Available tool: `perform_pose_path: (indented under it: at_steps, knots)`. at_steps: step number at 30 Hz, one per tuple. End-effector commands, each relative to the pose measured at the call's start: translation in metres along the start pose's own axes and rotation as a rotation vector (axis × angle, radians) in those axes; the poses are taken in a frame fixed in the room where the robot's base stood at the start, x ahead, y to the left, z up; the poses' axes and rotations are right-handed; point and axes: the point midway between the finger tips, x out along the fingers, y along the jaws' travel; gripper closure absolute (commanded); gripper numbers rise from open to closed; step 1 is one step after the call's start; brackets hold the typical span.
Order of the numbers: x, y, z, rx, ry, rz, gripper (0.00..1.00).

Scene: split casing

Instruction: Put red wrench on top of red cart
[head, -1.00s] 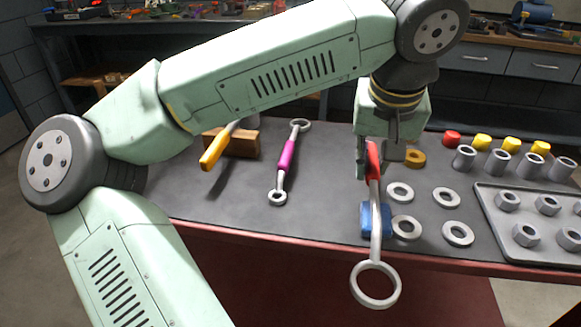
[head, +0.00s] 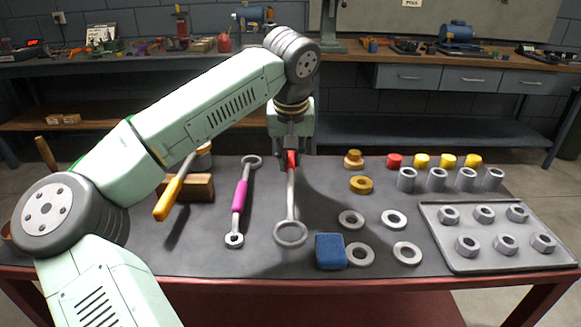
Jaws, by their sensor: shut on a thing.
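The red wrench (head: 291,200) has a red grip section and a grey shaft ending in a ring. My gripper (head: 291,155) is shut on its red section. The wrench hangs with its ring toward the table's front; I cannot tell whether the ring touches the surface. The red cart (head: 240,268) has a dark grey top and a red edge, and the wrench is over this top. The far end of the wrench is hidden in my gripper.
A magenta wrench (head: 240,197) lies left of the held wrench. A yellow-handled tool (head: 172,192) leans on a wooden block (head: 202,188). A blue block (head: 330,251) and several washers lie to the right, beside a grey tray (head: 460,258) of nuts. Workbenches stand behind.

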Motion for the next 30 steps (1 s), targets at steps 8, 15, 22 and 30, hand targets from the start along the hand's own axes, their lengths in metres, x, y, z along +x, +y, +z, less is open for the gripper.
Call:
perform_pose_path:
  at_steps: [8, 15, 22, 30]
  knots:
    - [0.032, 0.001, 0.013, 0.000, -0.001, 0.002, 1.00]
    - [0.033, 0.001, 0.013, 0.000, 0.000, 0.001, 1.00]
    - [0.035, 0.001, 0.014, 0.000, -0.002, 0.001, 0.74]
    - [0.035, 0.001, 0.014, 0.000, -0.002, 0.001, 0.64]
